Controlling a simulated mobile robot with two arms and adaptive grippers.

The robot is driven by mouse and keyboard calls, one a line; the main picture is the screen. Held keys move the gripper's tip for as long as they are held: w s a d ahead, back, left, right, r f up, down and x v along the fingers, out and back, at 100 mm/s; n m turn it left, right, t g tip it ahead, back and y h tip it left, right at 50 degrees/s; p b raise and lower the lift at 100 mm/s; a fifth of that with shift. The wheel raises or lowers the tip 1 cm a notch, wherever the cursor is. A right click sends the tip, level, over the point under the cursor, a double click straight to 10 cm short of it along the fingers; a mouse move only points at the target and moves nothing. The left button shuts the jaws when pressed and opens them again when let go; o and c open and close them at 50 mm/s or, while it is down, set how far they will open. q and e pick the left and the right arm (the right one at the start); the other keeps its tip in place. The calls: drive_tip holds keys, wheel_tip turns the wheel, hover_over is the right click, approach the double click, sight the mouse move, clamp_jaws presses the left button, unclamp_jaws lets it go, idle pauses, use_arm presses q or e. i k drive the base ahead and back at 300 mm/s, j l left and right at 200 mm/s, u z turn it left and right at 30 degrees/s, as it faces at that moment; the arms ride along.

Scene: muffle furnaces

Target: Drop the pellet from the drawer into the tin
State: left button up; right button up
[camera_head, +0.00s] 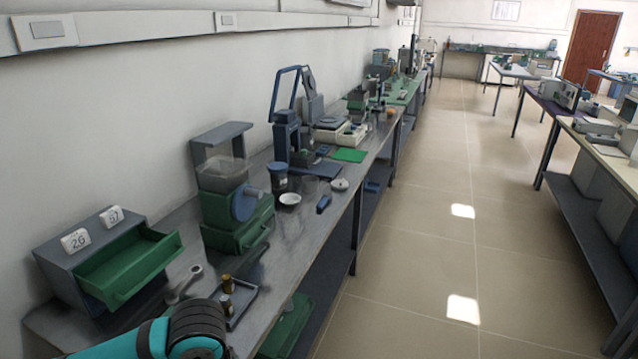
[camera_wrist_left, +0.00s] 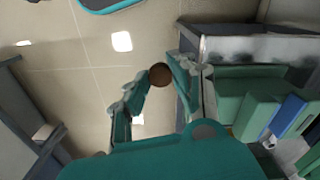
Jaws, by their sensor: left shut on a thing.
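A brown round pellet (camera_wrist_left: 160,74) is pinched between the fingertips of my left gripper (camera_wrist_left: 158,80) in the left wrist view. The gripper is shut on it, held above the floor and beside a bench edge. In the head view only my teal and black left arm shows at the bottom; its fingers are hidden. The green drawer (camera_head: 128,270) stands pulled open from a grey cabinet at the left, and its visible inside looks empty. I cannot tell for sure which small vessel is the tin; a small round metal container (camera_head: 340,185) stands farther along the bench. My right gripper is not in view.
A white dish (camera_head: 289,199) sits beyond. The aisle floor (camera_head: 420,260) is clear.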

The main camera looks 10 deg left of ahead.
sight(312, 186)
drive_tip(key=i+l+u, duration=0.15)
drive_tip(key=i+l, duration=0.55)
drive_tip(key=i+l+u, duration=0.2)
drive_tip(key=i+l, duration=0.5)
drive_tip(key=l, duration=0.1)
